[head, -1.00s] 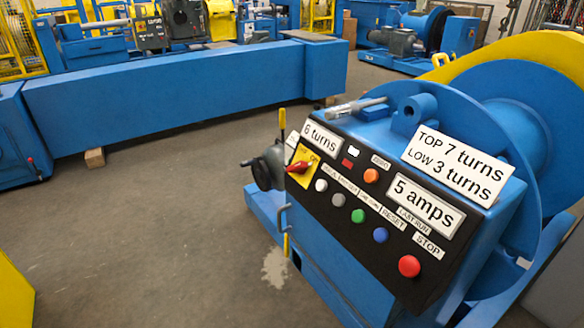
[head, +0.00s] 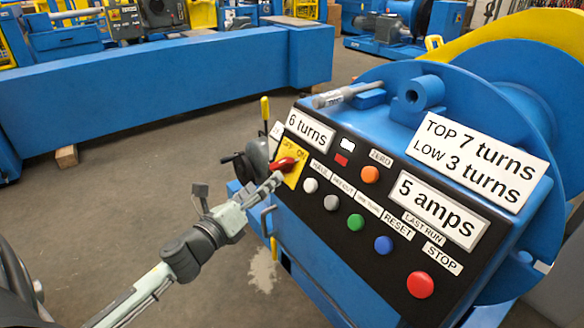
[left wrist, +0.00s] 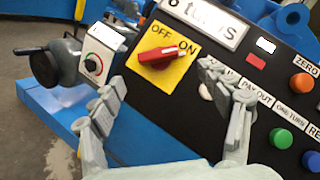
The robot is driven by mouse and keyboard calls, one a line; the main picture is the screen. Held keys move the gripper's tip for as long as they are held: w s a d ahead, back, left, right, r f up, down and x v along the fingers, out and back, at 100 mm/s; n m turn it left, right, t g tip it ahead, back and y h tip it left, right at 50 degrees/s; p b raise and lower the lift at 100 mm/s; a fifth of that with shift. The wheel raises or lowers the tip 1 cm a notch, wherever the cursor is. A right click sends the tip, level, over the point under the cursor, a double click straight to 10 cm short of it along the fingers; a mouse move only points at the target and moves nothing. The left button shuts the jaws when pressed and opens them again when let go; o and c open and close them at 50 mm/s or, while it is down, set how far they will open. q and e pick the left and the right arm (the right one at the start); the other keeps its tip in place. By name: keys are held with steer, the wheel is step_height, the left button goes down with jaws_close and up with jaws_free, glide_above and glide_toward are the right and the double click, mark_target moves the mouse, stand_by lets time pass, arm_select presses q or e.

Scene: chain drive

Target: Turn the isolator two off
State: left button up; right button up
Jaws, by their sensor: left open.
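The isolator is a red rotary handle (head: 287,163) on a yellow plate (head: 297,150) marked OFF and ON, at the upper left of the black control panel. In the left wrist view the handle (left wrist: 162,54) lies nearly level, with one end towards ON. My left gripper (head: 268,188) comes from the lower left, its fingers close to the handle. In the left wrist view its fingers (left wrist: 160,82) are spread wide, empty, below and either side of the handle. I cannot tell whether they touch it. My right gripper is not in view.
Buttons sit close by, including a white one (head: 310,185), a green one (head: 355,222) and the red stop button (head: 420,285). A handwheel (left wrist: 58,62) and a small white box (left wrist: 97,57) stand left of the plate. The floor at left is clear.

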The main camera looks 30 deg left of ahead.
mark_target(279, 168)
arm_select(q)
steer(key=w, duration=0.6)
steer(key=shift+a+p, duration=0.15)
steer(key=shift+p, duration=0.15)
steer(key=shift+w, duration=0.55)
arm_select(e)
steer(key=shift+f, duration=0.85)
arm_select(q)
steer(key=shift+c, duration=0.2)
steer(key=c, duration=1.1)
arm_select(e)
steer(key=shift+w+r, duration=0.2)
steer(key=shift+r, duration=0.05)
